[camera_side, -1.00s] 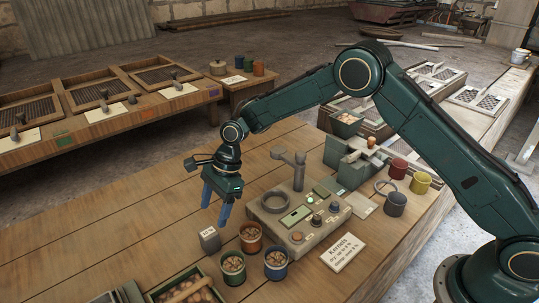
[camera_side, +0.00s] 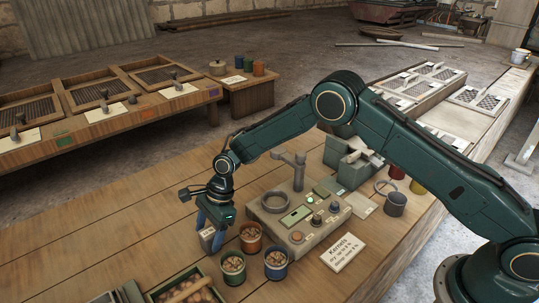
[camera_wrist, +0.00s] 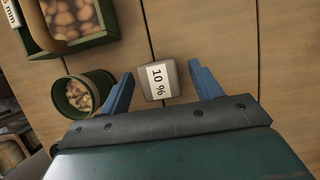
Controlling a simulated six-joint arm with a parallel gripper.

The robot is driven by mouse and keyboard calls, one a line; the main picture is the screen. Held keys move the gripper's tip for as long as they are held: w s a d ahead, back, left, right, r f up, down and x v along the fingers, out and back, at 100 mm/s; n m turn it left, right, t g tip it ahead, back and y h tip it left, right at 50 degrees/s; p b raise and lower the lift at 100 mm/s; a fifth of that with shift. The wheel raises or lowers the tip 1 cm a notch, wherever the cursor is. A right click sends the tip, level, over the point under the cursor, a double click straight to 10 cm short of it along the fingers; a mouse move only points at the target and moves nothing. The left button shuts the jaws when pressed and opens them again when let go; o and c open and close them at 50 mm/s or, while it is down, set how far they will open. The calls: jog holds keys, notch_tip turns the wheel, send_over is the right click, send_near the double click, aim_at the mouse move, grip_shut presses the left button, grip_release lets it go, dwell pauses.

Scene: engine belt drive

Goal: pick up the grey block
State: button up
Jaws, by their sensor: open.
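The grey block (camera_wrist: 157,80) has a white label reading "10 %". In the wrist view it lies between the two blue fingers of my gripper (camera_wrist: 163,88), with a gap on each side, the wider one on the right. In the side view the grey block (camera_side: 207,236) stands on the wooden table, partly hidden behind my gripper (camera_side: 211,236). My gripper points down, open and empty, its fingers around or just above the block; the exact height is hard to tell.
Several cups of nuts stand close by, including a green one (camera_side: 233,267), a red one (camera_side: 250,238) and a blue one (camera_side: 276,264). A green box (camera_side: 160,296) of nuts is at the front. A grey instrument (camera_side: 297,238) stands to the right. Table left of the block is clear.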

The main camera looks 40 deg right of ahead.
aim_at(206, 233)
jog(key=shift+x, duration=1.2)
jog(key=c, duration=1.1)
jog(key=shift+c, duration=0.2)
jog(key=shift+r, duration=0.15)
notch_tip(206, 233, up, 20)
